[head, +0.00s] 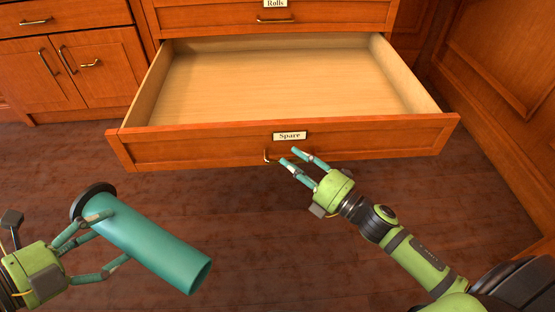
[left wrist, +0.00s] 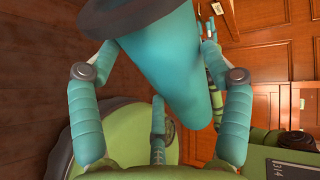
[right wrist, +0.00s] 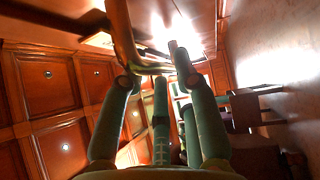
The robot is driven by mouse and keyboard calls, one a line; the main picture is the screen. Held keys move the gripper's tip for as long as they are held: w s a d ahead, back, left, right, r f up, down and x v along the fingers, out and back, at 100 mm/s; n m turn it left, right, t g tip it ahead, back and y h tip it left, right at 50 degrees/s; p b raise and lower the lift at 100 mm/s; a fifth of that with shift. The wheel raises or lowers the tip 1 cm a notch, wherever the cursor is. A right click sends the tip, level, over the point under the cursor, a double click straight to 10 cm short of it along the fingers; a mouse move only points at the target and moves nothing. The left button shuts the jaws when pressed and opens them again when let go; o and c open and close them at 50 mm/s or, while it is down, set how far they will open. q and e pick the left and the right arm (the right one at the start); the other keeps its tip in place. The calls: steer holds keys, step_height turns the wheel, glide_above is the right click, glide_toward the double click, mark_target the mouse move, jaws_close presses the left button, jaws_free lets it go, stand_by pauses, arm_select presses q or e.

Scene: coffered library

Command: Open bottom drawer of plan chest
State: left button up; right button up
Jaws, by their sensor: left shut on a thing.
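The bottom drawer (head: 285,142) of the plan chest, labelled "Spare", stands pulled well out and its interior is empty. Its brass handle (head: 266,156) is on the front panel and shows large in the right wrist view (right wrist: 124,40). My right gripper (head: 288,156) is open at the handle, its fingers apart; I cannot tell whether they touch it. My left gripper (head: 103,243) is shut on a teal tube (head: 155,243) with a dark cap at one end. The tube is tilted, held left of and in front of the drawer. It fills the left wrist view (left wrist: 175,70).
A closed drawer labelled "Rolls" (head: 275,15) is above. A wooden cabinet (head: 80,70) stands at left and a panelled wooden side (head: 500,80) at right. The dark wood floor (head: 250,220) in front of the drawer is clear.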

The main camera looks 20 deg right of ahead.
arm_select(q)
steer(key=c, duration=0.5)
arm_select(e)
steer(key=v, duration=1)
steer(key=shift+s, duration=0.15)
steer(key=shift+d, duration=0.1)
